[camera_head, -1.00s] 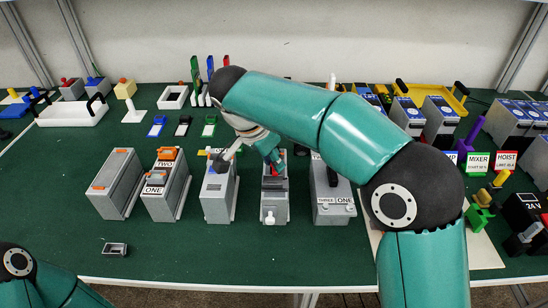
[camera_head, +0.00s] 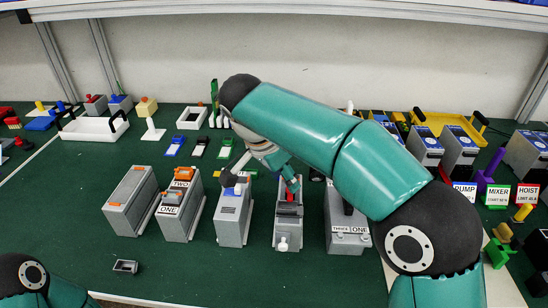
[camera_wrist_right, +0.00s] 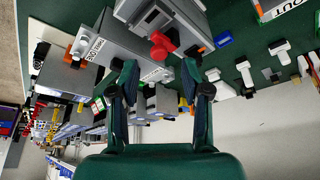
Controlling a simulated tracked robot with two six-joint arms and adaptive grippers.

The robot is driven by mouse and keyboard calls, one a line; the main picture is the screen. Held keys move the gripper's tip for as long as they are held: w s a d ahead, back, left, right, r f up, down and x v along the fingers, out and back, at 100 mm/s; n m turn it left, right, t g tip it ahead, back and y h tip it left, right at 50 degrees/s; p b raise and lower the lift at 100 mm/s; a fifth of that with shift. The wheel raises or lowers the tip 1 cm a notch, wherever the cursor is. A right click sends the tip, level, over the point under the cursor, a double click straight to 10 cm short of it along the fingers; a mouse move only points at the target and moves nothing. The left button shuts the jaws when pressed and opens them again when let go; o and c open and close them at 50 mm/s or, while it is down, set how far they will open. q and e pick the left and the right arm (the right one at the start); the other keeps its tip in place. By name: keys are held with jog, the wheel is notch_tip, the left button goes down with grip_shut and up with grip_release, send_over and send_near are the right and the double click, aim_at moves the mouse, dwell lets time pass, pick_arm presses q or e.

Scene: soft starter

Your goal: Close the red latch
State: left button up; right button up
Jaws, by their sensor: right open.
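The red latch (camera_head: 293,186) is a small red piece at the top back of a grey box (camera_head: 288,228) with a white knob on its front. In the right wrist view it is a rounded red handle (camera_wrist_right: 163,46) sticking out from the box. My right gripper (camera_wrist_right: 161,78) is open, its two dark teal fingers on either side of the line to the red handle, with nothing between them. In the head view the right gripper (camera_head: 284,168) is close behind the latch, partly hidden by my forearm. I cannot tell whether it touches. My left gripper is out of view.
Grey boxes stand in a row: a plain one (camera_head: 130,203) and a TWO/ONE box (camera_head: 181,208) at left, a blue-topped box (camera_head: 233,215) immediately left, a THREE/ONE box (camera_head: 348,235) at right. A small grey part (camera_head: 125,266) lies in front on open green table.

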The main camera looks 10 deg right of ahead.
jog(key=v, duration=0.8)
jog(key=shift+r, duration=0.15)
jog(key=shift+a, duration=0.1)
